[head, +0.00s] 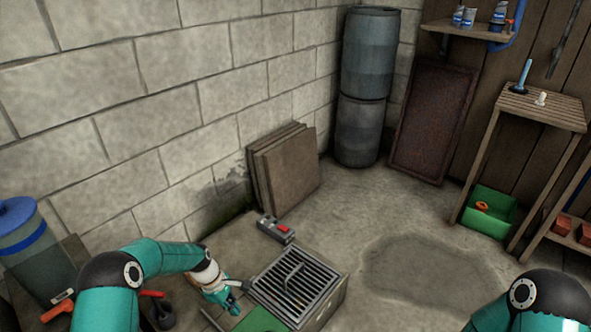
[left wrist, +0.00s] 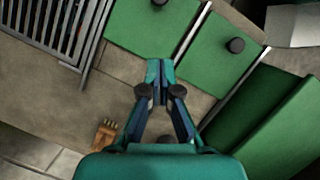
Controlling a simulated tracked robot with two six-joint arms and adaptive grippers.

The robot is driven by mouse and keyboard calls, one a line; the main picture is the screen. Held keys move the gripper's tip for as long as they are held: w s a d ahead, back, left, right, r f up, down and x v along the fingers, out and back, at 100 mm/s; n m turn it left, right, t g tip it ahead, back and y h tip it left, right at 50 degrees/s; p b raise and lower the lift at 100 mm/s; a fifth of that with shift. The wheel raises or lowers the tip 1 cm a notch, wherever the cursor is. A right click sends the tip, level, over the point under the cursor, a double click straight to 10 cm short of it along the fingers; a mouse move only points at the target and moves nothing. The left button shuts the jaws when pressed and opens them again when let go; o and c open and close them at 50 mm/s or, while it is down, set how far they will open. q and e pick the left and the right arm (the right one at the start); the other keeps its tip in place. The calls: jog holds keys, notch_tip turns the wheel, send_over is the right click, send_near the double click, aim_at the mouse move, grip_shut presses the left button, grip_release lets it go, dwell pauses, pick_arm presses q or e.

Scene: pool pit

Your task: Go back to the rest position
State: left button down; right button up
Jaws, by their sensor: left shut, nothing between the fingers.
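My left gripper (head: 241,287) is beside the near left edge of the metal grate (head: 312,291). In the left wrist view its fingertips (left wrist: 158,72) are together with nothing between them. Below them in that view are a bare tan surface and green panels (left wrist: 222,62) with black knobs. The grate also shows at the top left of the left wrist view (left wrist: 45,22). My right arm shows only as a teal and black joint at the lower right of the head view; its gripper is out of the picture.
A grey box with a red button (head: 275,229) lies behind the grate. Brown slabs (head: 290,172) lean on the block wall. A blue-lidded container (head: 30,250) stands at the left. A small brown brush-like thing (left wrist: 104,136) lies below left of the fingers. Open floor with a damp patch (head: 425,270) is at the right.

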pick_arm(q)
jog(key=s+d+f+m, duration=0.1)
jog(key=s+d+m, duration=0.25)
jog(key=s, duration=0.55)
jog(key=s+d+m, duration=0.3)
jog(key=s+m, duration=0.1)
jog(key=s, duration=0.5)
jog(key=s+d+f+m, duration=0.1)
jog(key=s+d+m, duration=0.3)
jog(key=s, duration=0.5)
notch_tip(320, 180, up, 30)
jog(key=w+m+t+p, duration=0.1)
jog(key=m+p, duration=0.1)
jog(key=p, duration=2.7)
jog(key=shift+w+a+f+m+h, duration=0.2)
jog(key=shift+w+f+m+h, duration=0.05)
jog(key=shift+w+m+h, duration=0.1)
